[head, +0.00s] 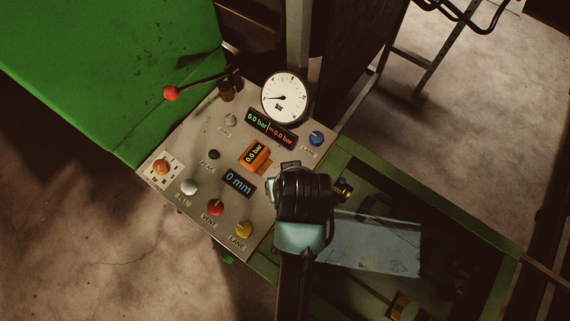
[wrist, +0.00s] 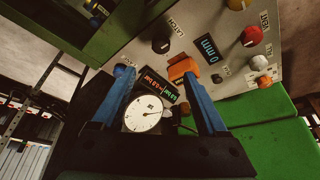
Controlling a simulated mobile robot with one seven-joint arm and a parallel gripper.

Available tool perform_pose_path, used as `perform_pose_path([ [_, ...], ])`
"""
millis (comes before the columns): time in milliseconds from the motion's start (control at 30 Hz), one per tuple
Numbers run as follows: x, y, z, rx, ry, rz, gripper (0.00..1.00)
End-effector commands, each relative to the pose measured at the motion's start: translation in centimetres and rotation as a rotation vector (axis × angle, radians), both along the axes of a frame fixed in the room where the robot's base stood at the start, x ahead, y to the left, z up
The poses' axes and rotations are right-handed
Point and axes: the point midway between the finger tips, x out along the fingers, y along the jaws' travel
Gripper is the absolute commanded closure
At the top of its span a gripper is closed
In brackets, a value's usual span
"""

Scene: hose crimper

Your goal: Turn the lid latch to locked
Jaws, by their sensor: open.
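The latch knob (wrist: 161,46) is a round black knob on the grey control panel (wrist: 290,45), beside its LATCH label in the wrist view. Its setting is too dark and small to read. In the head view my arm hides the knob. My gripper (wrist: 155,75) is open and empty, its two blue fingers apart over the panel. The latch knob shows beyond the fingertips, between them in the picture; I see no contact. In the head view my gripper (head: 292,170) is over the panel's right part, fingertips mostly hidden.
Red (head: 215,207), white (head: 188,187) and yellow (head: 244,229) knobs line the front. A red-balled lever (head: 171,93) is at upper left. A green-framed bay (head: 510,262) adjoins the panel.

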Motion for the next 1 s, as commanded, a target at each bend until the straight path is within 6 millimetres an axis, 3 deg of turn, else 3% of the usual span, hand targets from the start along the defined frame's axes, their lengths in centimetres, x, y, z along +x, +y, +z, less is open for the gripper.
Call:
perform_pose_path([
  [167, -0.1, 0.2, -1.7, 0.004, 0.025, 0.003, 0.24],
  [700, 3.3, 0.7, -9.6, 0.002, 0.018, 0.002, 0.24],
  [1000, 4.3, 0.8, -11.9, 0.002, 0.016, 0.001, 0.24],
])
